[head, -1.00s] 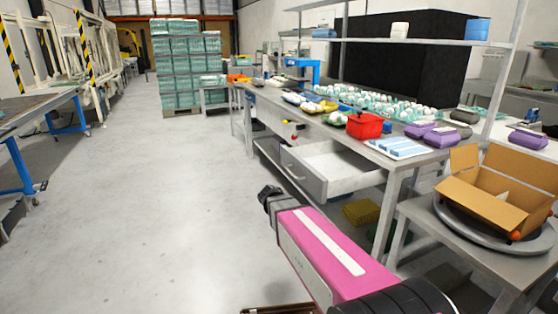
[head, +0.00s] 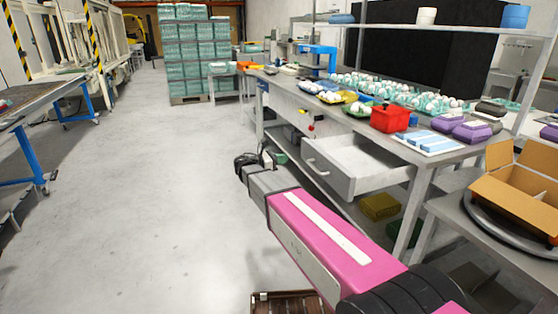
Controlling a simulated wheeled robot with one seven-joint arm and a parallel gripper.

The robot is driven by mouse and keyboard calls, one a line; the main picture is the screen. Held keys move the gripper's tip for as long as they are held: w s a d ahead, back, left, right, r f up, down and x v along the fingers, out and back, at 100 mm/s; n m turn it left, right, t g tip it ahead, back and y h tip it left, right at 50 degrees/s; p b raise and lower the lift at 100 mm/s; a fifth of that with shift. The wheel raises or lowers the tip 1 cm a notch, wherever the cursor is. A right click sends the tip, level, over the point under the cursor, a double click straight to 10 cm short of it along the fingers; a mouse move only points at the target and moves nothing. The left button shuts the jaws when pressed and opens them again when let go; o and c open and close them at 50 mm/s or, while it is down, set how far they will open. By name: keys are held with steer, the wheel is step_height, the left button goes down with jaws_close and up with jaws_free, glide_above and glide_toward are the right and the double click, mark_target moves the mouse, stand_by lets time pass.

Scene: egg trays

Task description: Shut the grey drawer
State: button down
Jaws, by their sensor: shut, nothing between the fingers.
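The grey drawer (head: 333,178) hangs open under the workbench, pulled out to the left. Its front panel carries a bar handle, and its inside looks empty. My pink and grey arm reaches in from the lower right. My gripper (head: 246,160) is at the arm's far end, left of the drawer front and apart from it in the picture. Its dark fingers are small in view and look closed with nothing held. How far it stands from the drawer in depth is hard to tell.
The workbench (head: 455,152) bears egg trays, a red basket (head: 390,118) and purple egg boxes (head: 472,131). A cardboard box (head: 515,190) stands on a round turntable at the right. A brown crate (head: 285,303) is at the bottom. The floor to the left is clear.

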mark_target(308, 154)
steer(key=x, duration=0.9)
steer(key=shift+w+d+f, duration=0.1)
steer(key=shift+d, duration=0.25)
steer(key=x, duration=3)
steer(key=shift+d, duration=0.1)
steer(key=shift+w+d, duration=0.1)
